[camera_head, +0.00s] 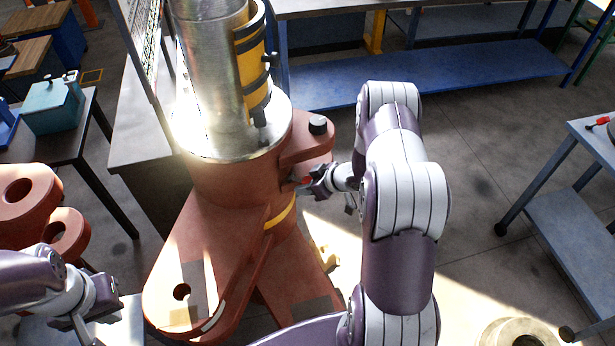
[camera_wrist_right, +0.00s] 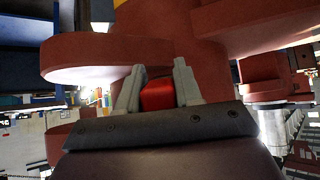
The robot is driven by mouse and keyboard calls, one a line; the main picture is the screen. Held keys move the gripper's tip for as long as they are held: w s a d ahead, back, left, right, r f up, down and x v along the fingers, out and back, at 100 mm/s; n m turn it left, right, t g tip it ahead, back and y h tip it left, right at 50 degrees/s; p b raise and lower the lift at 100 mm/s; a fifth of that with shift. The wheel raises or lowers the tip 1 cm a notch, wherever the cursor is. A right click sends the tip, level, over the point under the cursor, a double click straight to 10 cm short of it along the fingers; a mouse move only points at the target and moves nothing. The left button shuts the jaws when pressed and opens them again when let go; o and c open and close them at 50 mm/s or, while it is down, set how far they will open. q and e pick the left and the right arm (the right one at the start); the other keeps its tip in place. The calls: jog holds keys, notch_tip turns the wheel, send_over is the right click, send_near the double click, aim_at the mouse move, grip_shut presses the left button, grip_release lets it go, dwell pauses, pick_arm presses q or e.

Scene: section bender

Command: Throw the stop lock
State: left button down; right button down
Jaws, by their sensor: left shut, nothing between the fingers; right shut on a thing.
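The section bender (camera_head: 225,235) is a red-brown cast frame with a steel cylinder (camera_head: 212,60) on top. A small red handle, which looks like the stop lock (camera_head: 305,181), sits on the right side of the frame below a lug. My right gripper (camera_head: 312,182) reaches it from the right and is shut on it. In the right wrist view the red handle (camera_wrist_right: 158,94) shows between the two grey fingers; the rest of it is hidden. My left gripper (camera_head: 88,326) is at the lower left, shut and empty, apart from the bender, its tips partly cut off.
A dark bench (camera_head: 145,140) stands behind the bender at left. A blue shelf (camera_head: 420,75) runs across the back. A blue-grey cart (camera_head: 575,210) stands at right. The floor between my right arm and the cart is clear, except a round metal part (camera_head: 518,332) at the bottom edge.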

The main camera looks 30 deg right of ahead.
pick_arm(q)
jog(key=shift+r+p, duration=0.9)
jog(key=shift+r, duration=0.45)
pick_arm(e)
jog(key=shift+w+r+g+h, duration=0.1)
jog(key=shift+r+g+h, duration=0.25)
jog(key=shift+g, duration=0.25)
jog(key=c, duration=0.8)
grip_release()
jog(key=shift+c, duration=0.2)
pick_arm(q)
jog(key=shift+f, duration=0.25)
pick_arm(e)
jog(key=v, duration=1.2)
jog(key=shift+s+r, duration=0.2)
jog(key=shift+r, duration=0.05)
jog(key=shift+d, duration=0.1)
